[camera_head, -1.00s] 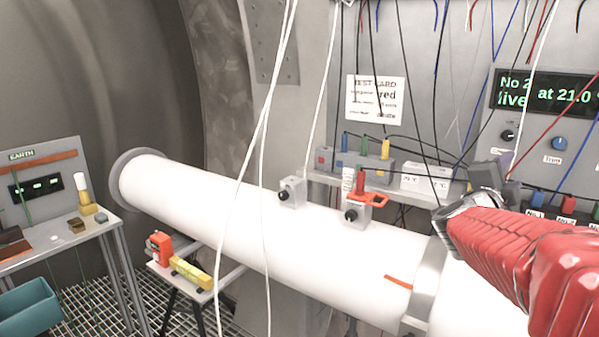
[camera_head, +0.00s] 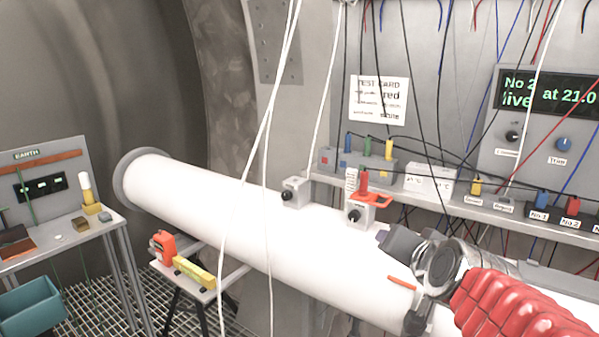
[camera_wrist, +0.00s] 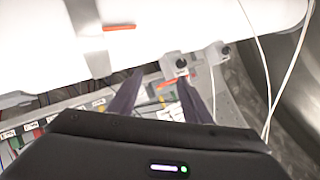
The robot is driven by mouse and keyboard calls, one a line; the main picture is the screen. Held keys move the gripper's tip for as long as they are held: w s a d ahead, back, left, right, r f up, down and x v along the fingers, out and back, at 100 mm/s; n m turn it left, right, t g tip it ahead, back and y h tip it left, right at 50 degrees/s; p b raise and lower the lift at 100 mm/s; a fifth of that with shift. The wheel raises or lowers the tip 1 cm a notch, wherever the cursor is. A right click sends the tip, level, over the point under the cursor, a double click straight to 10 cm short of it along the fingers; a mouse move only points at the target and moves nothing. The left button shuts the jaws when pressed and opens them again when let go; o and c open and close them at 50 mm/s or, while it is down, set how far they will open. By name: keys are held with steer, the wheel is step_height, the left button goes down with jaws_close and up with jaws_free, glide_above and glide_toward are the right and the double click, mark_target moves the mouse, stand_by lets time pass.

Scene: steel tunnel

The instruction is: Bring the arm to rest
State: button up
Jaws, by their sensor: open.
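My red-sleeved arm reaches in from the lower right in the head view. My gripper (camera_head: 392,240) is a dark shape beside the large white pipe (camera_head: 225,215), close to its metal band; I cannot tell whether it touches. In the wrist view both dark fingers of my gripper (camera_wrist: 160,80) stand well apart, with nothing held between them.
A shelf with coloured sockets (camera_head: 472,187) runs behind the pipe, under a panel with a green display (camera_head: 545,92). White cables (camera_head: 262,130) hang in front of the pipe. A small stand holds a yellow level (camera_head: 194,271). A bench (camera_head: 110,222) and teal bin (camera_head: 30,305) stand left.

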steer(key=s+a+f+n+g, duration=0.1)
steer(key=s+f+n+g, duration=0.2)
steer(key=s+f, duration=0.3)
steer(key=s+a+f+n+g, duration=0.2)
steer(key=s+f, duration=0.5)
steer(key=s, duration=0.7)
steer(key=shift+s+f+n+g, duration=0.15)
steer(key=shift+n+g, duration=0.65)
steer(key=shift+g, duration=0.3)
